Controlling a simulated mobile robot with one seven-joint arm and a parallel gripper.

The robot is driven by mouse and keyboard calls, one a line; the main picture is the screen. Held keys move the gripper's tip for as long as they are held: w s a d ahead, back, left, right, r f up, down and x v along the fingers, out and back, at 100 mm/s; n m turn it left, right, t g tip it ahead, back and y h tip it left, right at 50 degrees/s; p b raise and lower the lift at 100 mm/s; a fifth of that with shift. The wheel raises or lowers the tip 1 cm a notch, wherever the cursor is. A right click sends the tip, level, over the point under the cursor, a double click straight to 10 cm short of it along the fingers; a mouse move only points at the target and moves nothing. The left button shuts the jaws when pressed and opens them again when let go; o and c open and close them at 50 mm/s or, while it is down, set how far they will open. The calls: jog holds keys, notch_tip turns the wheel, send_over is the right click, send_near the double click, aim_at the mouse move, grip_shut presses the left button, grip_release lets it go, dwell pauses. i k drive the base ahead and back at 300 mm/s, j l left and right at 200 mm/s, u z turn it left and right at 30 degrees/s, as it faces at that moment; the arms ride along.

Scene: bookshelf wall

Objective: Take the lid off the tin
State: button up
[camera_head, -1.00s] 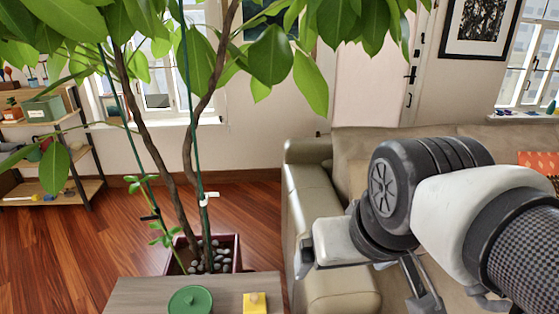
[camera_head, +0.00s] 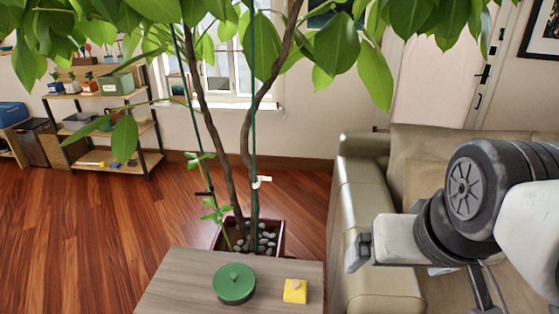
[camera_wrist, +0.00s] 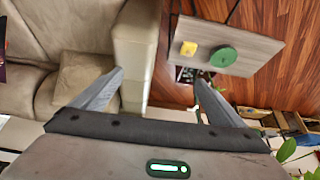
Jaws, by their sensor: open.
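The tin is well apart from the fingers, beyond the right finger's tip.
A yellow block-like object (camera_head: 295,291) lies right of the tin on the table (camera_head: 180,284). A potted tree (camera_head: 262,237) stands behind the table, its leaves overhanging. A beige sofa (camera_head: 362,200) is at the right. Wood floor is clear at the left.

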aim_at(233, 282)
jog(key=j, duration=0.85)
jog(key=k+j, duration=0.1)
jog(key=j, duration=0.8)
jog(key=i+z, duration=0.05)
